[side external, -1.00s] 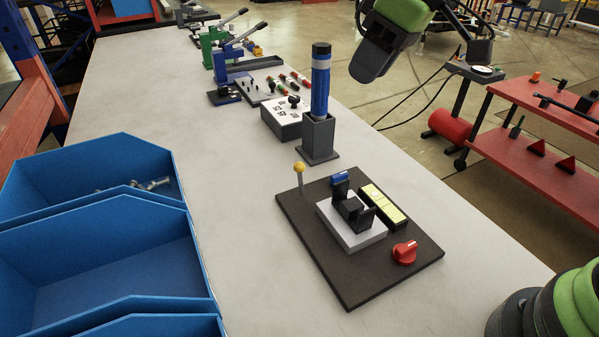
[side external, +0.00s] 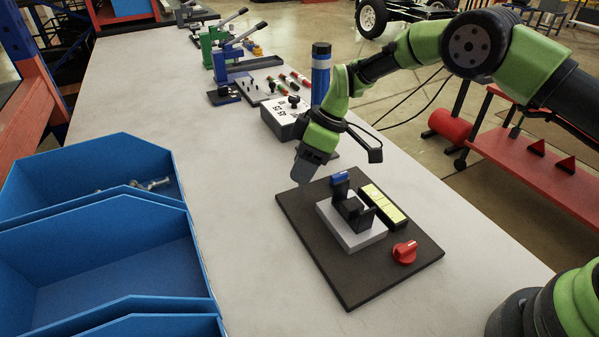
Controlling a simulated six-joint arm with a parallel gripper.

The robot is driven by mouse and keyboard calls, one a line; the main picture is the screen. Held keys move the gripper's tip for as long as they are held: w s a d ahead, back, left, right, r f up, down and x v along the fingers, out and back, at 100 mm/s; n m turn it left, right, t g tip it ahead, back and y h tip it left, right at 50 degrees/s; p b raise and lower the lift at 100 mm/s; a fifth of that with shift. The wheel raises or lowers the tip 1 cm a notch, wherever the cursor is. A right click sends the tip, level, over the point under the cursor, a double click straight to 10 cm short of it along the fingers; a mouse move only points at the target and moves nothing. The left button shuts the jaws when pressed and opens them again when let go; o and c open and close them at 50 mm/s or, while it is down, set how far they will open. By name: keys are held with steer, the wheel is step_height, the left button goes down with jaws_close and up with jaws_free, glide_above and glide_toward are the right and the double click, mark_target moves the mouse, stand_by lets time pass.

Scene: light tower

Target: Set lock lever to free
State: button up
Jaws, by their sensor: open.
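A dark fixture board (side external: 370,275) lies on the bench. A short upright lever with a yellow ball top stood at its far left corner in the earlier frame; my gripper now hides it. My gripper (side external: 306,178) points down over that corner with its jaws open. Whether the lever is between the jaws cannot be seen. The board also carries a black holder on a light grey block (side external: 350,238), a blue-topped piece (side external: 340,178), a red knob (side external: 404,252) and a yellow panel (side external: 384,206). No lock or free marking is legible.
Behind my gripper stand a blue cylinder (side external: 320,75), mostly hidden at its base, and a grey box with a white top (side external: 285,118). Blue bins (side external: 110,250) stand at the left. The bench between bins and board is clear.

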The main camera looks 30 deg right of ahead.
steer(key=shift+x, duration=1.05)
steer(key=shift+c, duration=0.2)
